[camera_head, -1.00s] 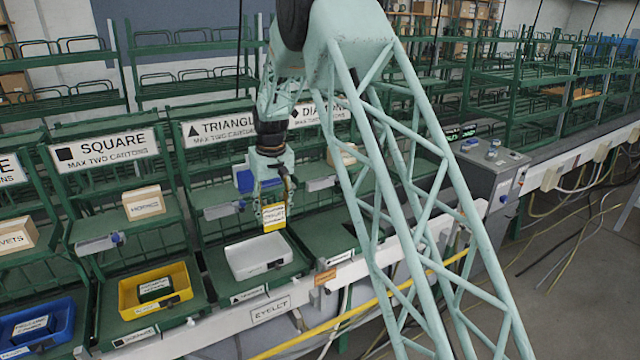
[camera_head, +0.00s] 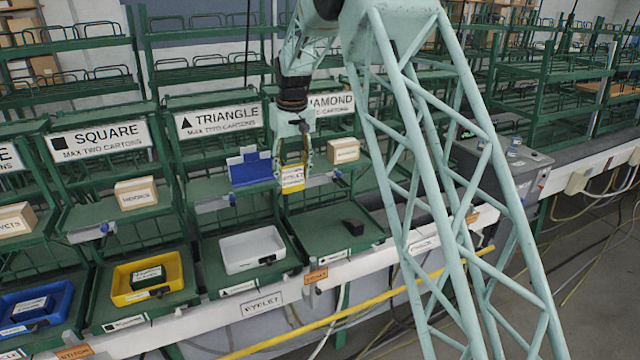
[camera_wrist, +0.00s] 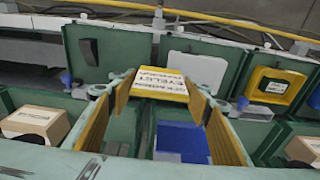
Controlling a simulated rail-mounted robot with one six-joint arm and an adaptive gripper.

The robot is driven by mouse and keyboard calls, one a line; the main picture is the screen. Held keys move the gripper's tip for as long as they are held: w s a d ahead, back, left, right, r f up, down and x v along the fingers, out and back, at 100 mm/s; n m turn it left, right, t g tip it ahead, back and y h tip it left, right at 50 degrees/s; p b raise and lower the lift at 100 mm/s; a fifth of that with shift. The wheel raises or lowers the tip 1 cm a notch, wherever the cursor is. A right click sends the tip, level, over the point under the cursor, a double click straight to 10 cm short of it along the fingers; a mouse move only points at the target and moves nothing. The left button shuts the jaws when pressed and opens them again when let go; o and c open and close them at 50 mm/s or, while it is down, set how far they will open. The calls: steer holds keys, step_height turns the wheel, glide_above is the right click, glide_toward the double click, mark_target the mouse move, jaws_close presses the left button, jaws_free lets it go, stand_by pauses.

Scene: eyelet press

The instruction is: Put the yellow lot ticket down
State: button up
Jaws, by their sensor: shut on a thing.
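The yellow lot ticket (camera_head: 292,179) has a white printed face. My gripper (camera_head: 292,166) is shut on it and holds it in the air, between the TRIANGLE and DIAMOND bays in the picture. In the wrist view the ticket (camera_wrist: 160,84) sits between the two yellow-padded fingers, its printed face towards the camera. Part of the print reads EYELET. The ticket looks clear of the trays and shelves.
A yellow tray (camera_head: 148,278) and a blue tray (camera_head: 36,306) are left. A blue bin (camera_head: 248,168) and cartons (camera_head: 136,193) stand on upper shelves.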

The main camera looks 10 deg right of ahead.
steer(key=shift+w, duration=0.1)
stand_by(0.3)
steer(key=w+d+f+p, duration=0.1)
steer(key=w+d+p, duration=0.1)
steer(key=w+d, duration=0.7)
steer(key=w, duration=0.2)
steer(key=shift+w+d+f+p, duration=0.2)
steer(key=shift+w+d+p, duration=0.1)
steer(key=shift+w, duration=0.1)
steer(key=shift+w, duration=0.1)
stand_by(0.3)
steer(key=shift+w+d+f+p, duration=0.15)
steer(key=shift+f+p, duration=0.25)
steer(key=shift+f, duration=1.4)
steer(key=shift+f, duration=0.15)
steer(key=o, duration=0.7)
